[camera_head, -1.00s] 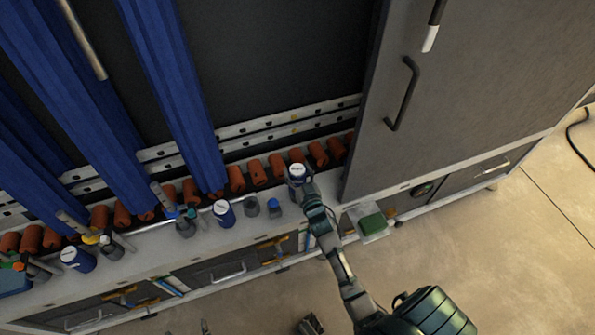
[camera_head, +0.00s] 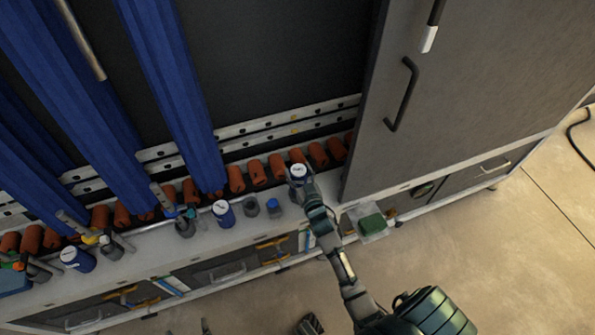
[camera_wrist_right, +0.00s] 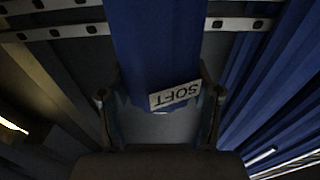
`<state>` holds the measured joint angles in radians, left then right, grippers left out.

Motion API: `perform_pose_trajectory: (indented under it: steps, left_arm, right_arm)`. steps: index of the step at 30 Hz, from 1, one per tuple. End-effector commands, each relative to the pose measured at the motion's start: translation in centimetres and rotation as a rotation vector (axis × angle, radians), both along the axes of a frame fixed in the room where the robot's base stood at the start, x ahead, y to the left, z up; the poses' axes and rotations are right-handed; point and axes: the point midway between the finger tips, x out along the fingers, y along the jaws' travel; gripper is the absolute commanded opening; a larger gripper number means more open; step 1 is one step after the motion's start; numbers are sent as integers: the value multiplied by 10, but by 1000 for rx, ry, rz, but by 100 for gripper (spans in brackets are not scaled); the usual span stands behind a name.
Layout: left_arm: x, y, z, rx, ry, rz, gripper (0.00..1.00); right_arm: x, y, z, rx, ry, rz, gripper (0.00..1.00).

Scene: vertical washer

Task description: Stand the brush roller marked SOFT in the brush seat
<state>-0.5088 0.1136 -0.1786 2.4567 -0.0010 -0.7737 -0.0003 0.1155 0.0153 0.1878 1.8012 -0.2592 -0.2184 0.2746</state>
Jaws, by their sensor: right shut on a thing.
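The brush roller marked SOFT (camera_wrist_right: 157,50) is blue with a white label, and it is between the fingers of my right gripper in the right wrist view. In the head view its white top (camera_head: 299,170) shows at my right gripper (camera_head: 300,181), over the ledge close to the orange rollers. My right gripper is shut on it. I cannot tell whether its lower end touches anything. The brush seat cannot be made out for certain; a grey cup (camera_head: 252,207) stands on the ledge to the left. My left gripper is not clearly seen.
Two blue cylinders with white tops, a nearer one (camera_head: 223,213) and a farther left one (camera_head: 77,259), stand on the ledge. A blue-topped grey piece (camera_head: 273,207) is beside the cup. Orange rollers (camera_head: 257,172) line the back. A grey door (camera_head: 455,95) is at right.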

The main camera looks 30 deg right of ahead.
Motion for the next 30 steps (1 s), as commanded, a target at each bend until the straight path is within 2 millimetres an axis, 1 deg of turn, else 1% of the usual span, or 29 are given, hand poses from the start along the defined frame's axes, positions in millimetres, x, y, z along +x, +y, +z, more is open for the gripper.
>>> perform_pose_trajectory:
  steps: [30]
  left_arm:
    - [-3, 0, -19, -1, 18, 0, 90]
  right_arm:
    - [0, 0, -26, 0, -2, 0, 21]
